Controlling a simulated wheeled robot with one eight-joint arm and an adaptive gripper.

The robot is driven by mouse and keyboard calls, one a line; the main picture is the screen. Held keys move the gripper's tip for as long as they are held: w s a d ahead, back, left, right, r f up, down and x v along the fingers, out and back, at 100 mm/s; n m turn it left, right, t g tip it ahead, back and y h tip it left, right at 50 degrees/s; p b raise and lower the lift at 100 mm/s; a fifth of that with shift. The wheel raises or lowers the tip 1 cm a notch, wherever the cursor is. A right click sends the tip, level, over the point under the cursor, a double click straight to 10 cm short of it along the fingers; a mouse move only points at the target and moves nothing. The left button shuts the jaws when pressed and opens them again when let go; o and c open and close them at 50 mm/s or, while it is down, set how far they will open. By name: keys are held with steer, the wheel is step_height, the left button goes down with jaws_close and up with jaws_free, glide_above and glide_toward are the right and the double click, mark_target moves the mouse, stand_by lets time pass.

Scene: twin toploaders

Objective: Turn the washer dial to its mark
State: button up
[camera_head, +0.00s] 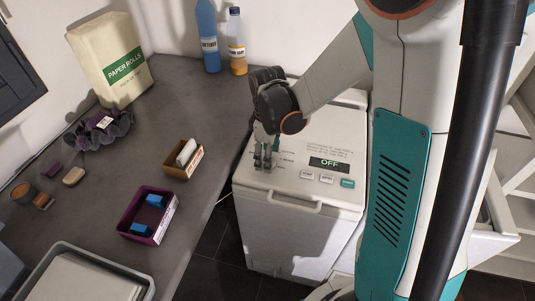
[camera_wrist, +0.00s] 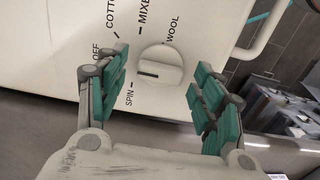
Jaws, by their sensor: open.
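The washer (camera_head: 330,198) is a white top-loader with a display reading OFF and a front handle. Its dial (camera_wrist: 162,60) is round and white, with a dark pointer line. OFF, COTTON, MIXED, WOOL and SPIN are printed around it. The line points left in the wrist view, toward the side between OFF and SPIN. My gripper (camera_head: 262,158) is over the left part of the washer's top and hides the dial in the head view. In the wrist view my gripper (camera_wrist: 163,80) is open, its teal-padded fingers on either side of the dial. Contact is not visible.
A grey counter (camera_head: 185,100) lies left of the washer. It bears a purple box (camera_head: 150,236), a brown box (camera_head: 168,170), a paper-rolls pack (camera_head: 110,60) and bottles (camera_head: 207,35) at the back. Dark floor shows between counter and washer.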

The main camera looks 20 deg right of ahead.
step_height(320, 180, up, 12)
stand_by(0.6)
stand_by(0.5)
steer(key=s+r+m+t, duration=0.2)
steer(key=s+m+t, duration=0.1)
steer(key=s+m, duration=0.2)
steer(key=s+r+m+t, duration=0.3)
steer(key=s+m+t, duration=0.1)
steer(key=s, duration=0.6)
steer(key=shift+s+r+m, duration=0.15)
steer(key=shift+s+m, duration=0.05)
steer(key=shift+m, duration=0.7)
stand_by(0.6)
